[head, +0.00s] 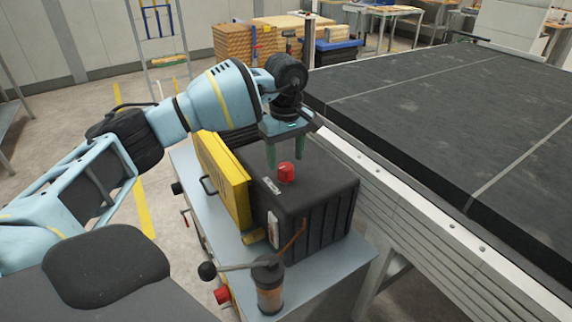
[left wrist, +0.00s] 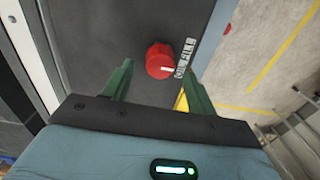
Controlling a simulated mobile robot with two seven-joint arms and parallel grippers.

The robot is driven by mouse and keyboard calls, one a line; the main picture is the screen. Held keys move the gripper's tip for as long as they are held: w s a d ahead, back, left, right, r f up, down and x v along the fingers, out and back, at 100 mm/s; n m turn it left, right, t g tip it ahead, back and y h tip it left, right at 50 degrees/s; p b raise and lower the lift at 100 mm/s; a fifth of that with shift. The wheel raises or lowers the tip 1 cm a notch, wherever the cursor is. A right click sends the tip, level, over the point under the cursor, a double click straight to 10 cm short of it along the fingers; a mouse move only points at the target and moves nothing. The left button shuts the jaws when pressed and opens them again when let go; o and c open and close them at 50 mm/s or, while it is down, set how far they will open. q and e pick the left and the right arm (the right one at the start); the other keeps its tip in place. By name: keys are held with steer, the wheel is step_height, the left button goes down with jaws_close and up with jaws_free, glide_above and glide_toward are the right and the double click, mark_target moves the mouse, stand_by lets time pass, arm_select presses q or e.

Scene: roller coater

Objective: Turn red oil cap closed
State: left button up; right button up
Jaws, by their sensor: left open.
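The red oil cap (head: 286,172) sits on top of the black ribbed box (head: 315,190), beside a white label. In the left wrist view the cap (left wrist: 160,61) shows a white line on its top and lies next to the OIL FILL label (left wrist: 186,57). My left gripper (head: 285,160) is above the cap, pointing down. Its two green fingers are spread, and in the wrist view the gripper (left wrist: 158,75) has the cap between and a little beyond its fingertips. I cannot tell the exact height gap. My right gripper does not show.
A yellow panel (head: 224,180) stands along the black box's left side. A lever with a black knob and an amber jar (head: 269,290) are in front. A large black-topped table (head: 450,110) with a white edge is close on the right.

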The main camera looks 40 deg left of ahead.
mark_target(286, 166)
arm_select(q)
steer(key=shift+r, duration=2)
